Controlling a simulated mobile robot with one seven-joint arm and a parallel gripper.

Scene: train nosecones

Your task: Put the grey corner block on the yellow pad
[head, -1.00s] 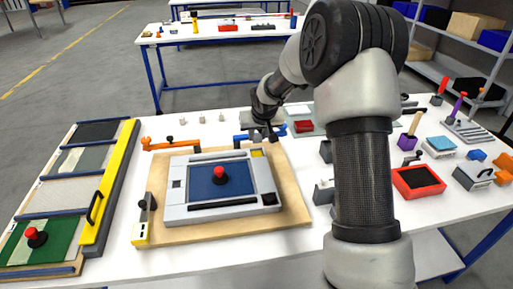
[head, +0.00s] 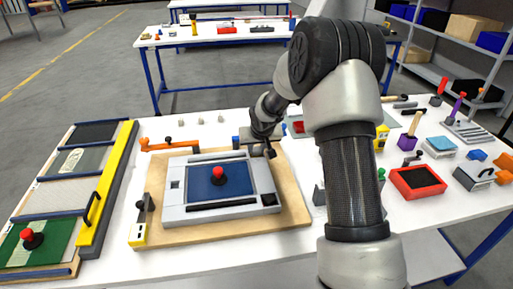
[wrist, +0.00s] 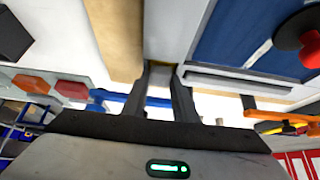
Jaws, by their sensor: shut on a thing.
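My gripper (head: 266,152) is at the far right corner of the grey fixture (head: 178,211), which holds a blue panel (head: 205,190) with a red knob. In the wrist view its fingers (wrist: 160,75) are close together, with a small greyish block (wrist: 158,89) between them, which I take to be the grey corner block. The fingertips are at the fixture's edge; I cannot tell whether the block touches it. The yellow pad is hidden behind my gripper in the head view, and I cannot make it out in the wrist view.
The fixture lies on a wooden board (head: 292,208). An orange clamp (head: 160,146) stands behind it, and a blue clamp (wrist: 150,100) is close to my fingers. Several small pale blocks (head: 201,120) stand further back.

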